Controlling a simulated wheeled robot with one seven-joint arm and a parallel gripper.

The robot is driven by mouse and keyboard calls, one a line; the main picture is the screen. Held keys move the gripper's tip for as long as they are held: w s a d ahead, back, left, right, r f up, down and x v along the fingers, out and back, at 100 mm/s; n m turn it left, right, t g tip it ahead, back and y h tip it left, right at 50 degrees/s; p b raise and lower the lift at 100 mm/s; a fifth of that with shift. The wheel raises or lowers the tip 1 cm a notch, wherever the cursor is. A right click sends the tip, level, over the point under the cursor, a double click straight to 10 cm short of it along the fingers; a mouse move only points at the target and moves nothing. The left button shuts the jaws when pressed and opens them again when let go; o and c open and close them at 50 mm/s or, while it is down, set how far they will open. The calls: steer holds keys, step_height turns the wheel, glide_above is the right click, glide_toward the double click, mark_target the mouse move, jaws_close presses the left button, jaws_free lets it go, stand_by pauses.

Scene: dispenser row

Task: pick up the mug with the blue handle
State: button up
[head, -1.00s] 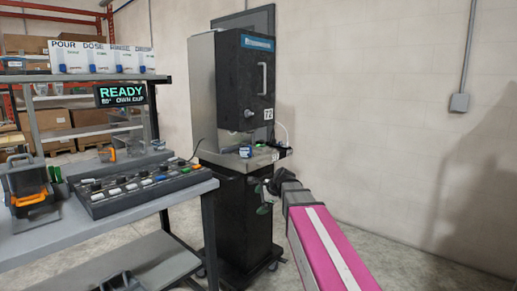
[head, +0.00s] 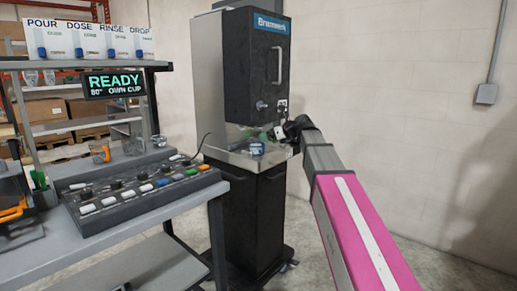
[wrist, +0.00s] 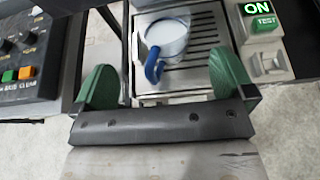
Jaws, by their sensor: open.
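The mug with the blue handle (wrist: 168,38) is pale inside and stands on the slatted drip tray (wrist: 203,35) of the dispenser. Its blue handle points toward my gripper in the wrist view. In the head view the mug (head: 257,147) is a small blue and white shape on the machine's ledge. My gripper (wrist: 165,82) has two green fingers spread wide, with nothing between them. The mug lies just beyond the fingertips, roughly centred between them. In the head view my gripper (head: 277,133) is small and partly hidden, beside the dispenser just right of the mug.
The tall black dispenser (head: 256,65) overhangs the mug. A lit ON sign (wrist: 257,9) and TEST button (wrist: 264,23) sit right of the tray. A control panel (head: 140,190) with coloured buttons lies on the bench to the left. Open floor and bare wall are on the right.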

mark_target(258, 146)
steer(key=shift+w+d+x, duration=0.1)
steer(key=shift+x, duration=1.65)
steer(key=shift+w+d+x, duration=0.1)
steer(key=shift+w+x, duration=0.05)
steer(key=shift+x, duration=1.6)
steer(key=c, duration=1.1)
steer(key=shift+r, duration=0.1)
